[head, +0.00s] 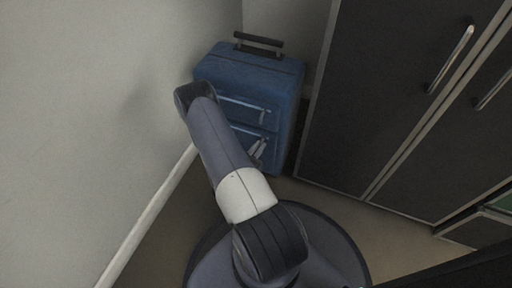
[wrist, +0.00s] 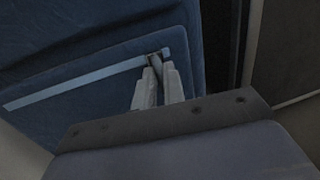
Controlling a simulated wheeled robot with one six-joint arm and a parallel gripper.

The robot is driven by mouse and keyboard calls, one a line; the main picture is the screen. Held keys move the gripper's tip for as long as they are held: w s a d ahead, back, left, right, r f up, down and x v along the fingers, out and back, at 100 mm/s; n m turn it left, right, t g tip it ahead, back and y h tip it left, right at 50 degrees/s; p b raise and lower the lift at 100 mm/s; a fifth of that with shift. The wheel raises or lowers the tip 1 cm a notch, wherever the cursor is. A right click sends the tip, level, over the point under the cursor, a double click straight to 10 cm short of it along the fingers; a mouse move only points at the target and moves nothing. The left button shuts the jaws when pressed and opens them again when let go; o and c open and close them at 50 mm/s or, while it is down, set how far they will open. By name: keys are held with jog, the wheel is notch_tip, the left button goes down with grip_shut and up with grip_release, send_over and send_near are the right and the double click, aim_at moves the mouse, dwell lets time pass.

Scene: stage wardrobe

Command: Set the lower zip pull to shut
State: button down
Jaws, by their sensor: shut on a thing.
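A blue suitcase (head: 245,75) stands upright in the corner, with two pale zip strips across its front. The lower zip strip (head: 245,130) is partly hidden by my arm. My gripper (head: 260,148) is at the right part of the lower pocket. In the wrist view, my gripper (wrist: 158,75) is shut on a small dark zip pull (wrist: 153,60) near the right end of a pale blue zip strip (wrist: 75,82). The fingers cover most of the pull. The upper zip strip (head: 240,102) is above my gripper in the head view.
A pale wall (head: 90,110) with a white skirting board (head: 150,215) runs along the left. A dark wardrobe (head: 385,90) with metal handles stands close on the suitcase's right. Some bare floor (head: 325,200) shows in front of the wardrobe.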

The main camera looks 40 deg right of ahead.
jog(key=shift+s+d, duration=0.1)
jog(key=shift+s, duration=0.1)
jog(key=c, duration=1.5)
grip_release()
jog(key=shift+p+v, duration=1.3)
jog(key=shift+v, duration=4.05)
jog(key=shift+w, duration=0.1)
jog(key=shift+b+x, duration=1.3)
jog(key=shift+x, duration=4.05)
